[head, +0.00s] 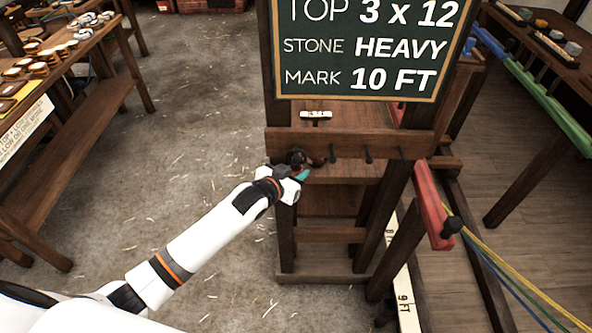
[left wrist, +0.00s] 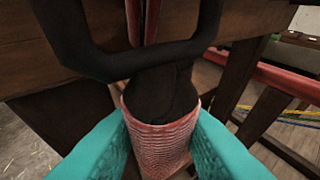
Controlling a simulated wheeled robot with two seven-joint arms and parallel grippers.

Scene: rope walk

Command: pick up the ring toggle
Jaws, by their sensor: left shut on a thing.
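The ring toggle (left wrist: 158,95) fills the middle of the left wrist view, with a thick black loop at its top and a red ribbed grip (left wrist: 160,138) below. My left gripper (left wrist: 160,155) has its teal fingers on both sides of that grip and is shut on it. In the head view the same gripper (head: 303,175) is at the left end of a wooden peg rail (head: 345,142). A dark part of the toggle (head: 296,157) shows just above it, against the rail. I cannot tell whether the loop still hangs on a peg. My right gripper is not in view.
Dark pegs (head: 368,154) stick out of the rail to the right. A white-topped T-shaped tool (head: 316,115) is above the rail, under a chalkboard sign (head: 370,50). A red bar (head: 432,205) stands to the right. The floor at left is open.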

